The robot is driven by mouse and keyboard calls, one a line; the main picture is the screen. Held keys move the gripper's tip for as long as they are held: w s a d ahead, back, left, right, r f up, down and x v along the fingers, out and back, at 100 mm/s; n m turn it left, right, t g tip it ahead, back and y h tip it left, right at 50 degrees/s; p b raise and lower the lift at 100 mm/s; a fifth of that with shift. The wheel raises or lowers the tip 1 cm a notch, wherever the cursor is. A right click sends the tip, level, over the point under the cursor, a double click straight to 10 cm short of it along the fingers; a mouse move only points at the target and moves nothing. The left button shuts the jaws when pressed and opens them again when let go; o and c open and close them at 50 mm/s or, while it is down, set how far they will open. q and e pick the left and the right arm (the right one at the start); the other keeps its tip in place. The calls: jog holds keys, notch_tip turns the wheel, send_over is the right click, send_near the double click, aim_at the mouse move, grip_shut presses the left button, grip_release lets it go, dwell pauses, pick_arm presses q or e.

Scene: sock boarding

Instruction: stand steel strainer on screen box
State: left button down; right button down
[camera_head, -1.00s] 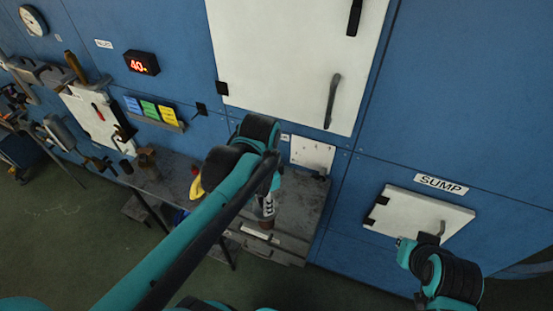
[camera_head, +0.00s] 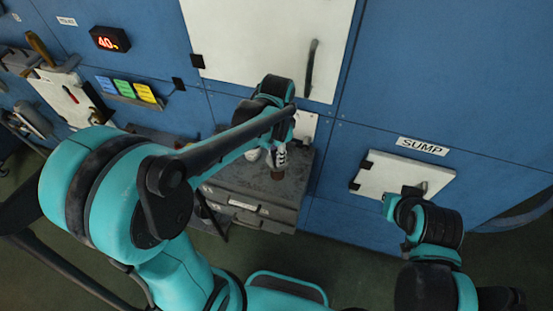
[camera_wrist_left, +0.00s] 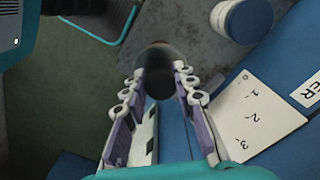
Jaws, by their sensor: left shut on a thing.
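My left gripper (camera_head: 281,157) points down over the grey bench by the blue wall. In the left wrist view, its fingers (camera_wrist_left: 160,85) are shut on a dark, round piece that looks like the steel strainer (camera_wrist_left: 158,60). In the head view, the held piece shows as a small brownish cylinder (camera_head: 277,175) below the fingers. Whether it touches the bench is unclear. I cannot pick out the screen box for sure; my left arm covers part of the bench.
The grey bench (camera_head: 288,190) has free top around the gripper. A white jar with a blue lid (camera_wrist_left: 246,20) stands near, beside a white card with numbers (camera_wrist_left: 258,112). A SUMP hatch (camera_head: 385,177) is on the wall, right of the bench.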

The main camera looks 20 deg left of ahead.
aim_at(277, 174)
pick_arm(q)
jog(key=shift+f, duration=1.6)
jog(key=shift+f, duration=0.15)
jog(key=c, duration=1.2)
grip_release()
